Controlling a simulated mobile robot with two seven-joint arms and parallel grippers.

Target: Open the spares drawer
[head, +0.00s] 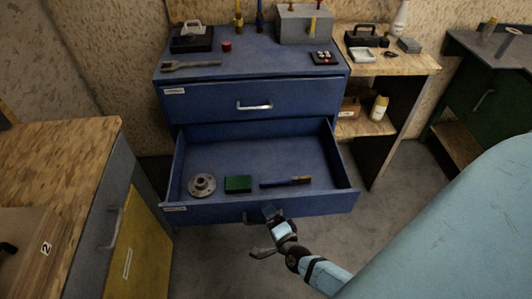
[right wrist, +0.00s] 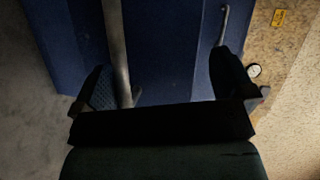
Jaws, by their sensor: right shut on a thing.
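The blue cabinet's lower drawer (head: 345,180) stands pulled well out in the head view. Its front label (head: 175,209) is too small to read. A grey flanged disc (head: 202,186), a green box (head: 238,184) and a dark-blue tool with an orange-brown end (head: 287,182) lie inside. My right gripper (head: 262,224) is at the middle of the drawer's front, shut on its handle. In the right wrist view the metal handle bar (right wrist: 116,45) runs beside the left finger, and my right gripper shows there (right wrist: 165,85). My left gripper is not in view.
The upper drawer (head: 300,100) is shut. The cabinet top (head: 255,60) carries several tools and boxes. A wooden shelf unit (head: 400,65) stands at right. A wood-topped bench (head: 70,150) with a yellow panel (head: 140,255) is close at left. Bare floor (head: 225,265) lies before the drawer.

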